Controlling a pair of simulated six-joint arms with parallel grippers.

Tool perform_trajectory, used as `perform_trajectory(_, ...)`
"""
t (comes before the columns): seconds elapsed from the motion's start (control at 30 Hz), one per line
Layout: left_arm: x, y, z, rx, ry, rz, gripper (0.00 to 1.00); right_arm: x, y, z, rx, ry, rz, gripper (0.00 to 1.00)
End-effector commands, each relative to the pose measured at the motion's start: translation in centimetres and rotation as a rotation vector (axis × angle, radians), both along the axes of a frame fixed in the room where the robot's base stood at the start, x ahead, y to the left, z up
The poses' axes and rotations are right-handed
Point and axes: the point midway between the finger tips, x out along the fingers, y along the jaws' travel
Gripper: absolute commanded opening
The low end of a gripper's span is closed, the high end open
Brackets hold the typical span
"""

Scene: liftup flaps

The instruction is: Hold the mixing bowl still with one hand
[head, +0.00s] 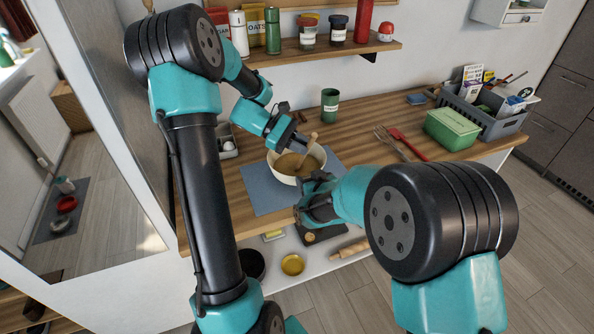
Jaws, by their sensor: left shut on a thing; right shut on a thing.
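The cream mixing bowl (283,178) stands on a grey-blue mat (260,197) on the wooden counter and holds a brownish mix. A wooden spoon (309,144) leans in the bowl with its handle up. My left gripper (301,141) is above the bowl's far side, shut on the spoon's handle. My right gripper (318,181) is at the bowl's near right side, shut on its rim; its own fingers and wrist partly hide the contact.
A green cup (330,104) stands behind the bowl. To the right lie utensils (406,143), a green box (451,129) and a grey crate (487,117). A wall shelf (320,50) with jars hangs above. An egg tray (228,146) sits left of the bowl.

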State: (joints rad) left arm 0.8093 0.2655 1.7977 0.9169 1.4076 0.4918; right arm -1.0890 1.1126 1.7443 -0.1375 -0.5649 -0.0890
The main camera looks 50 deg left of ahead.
Motion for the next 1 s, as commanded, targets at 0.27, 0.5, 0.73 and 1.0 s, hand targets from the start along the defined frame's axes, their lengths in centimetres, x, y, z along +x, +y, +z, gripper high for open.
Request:
perform_trajectory(0.27, 0.0, 0.0, 1.4, 0.0, -0.001, 0.0, 0.0, 0.0, 0.0, 0.0, 0.0, 0.001, 0.0, 0.35)
perform_trajectory(0.5, 0.0, 0.0, 2.9, 0.0, -0.001, 0.0, 0.0, 0.0, 0.0, 0.0, 0.0, 0.001, 0.0, 0.35)
perform_trajectory(0.73, 0.0, 0.0, 4.3, 0.002, -0.002, 0.001, 0.0, 0.0, 0.0, 0.0, 0.0, 0.001, 0.0, 0.35)
perform_trajectory(1.0, 0.0, 0.0, 6.0, 0.001, -0.002, -0.001, 0.0, 0.0, 0.0, 0.0, 0.0, 0.0, 0.0, 0.35)
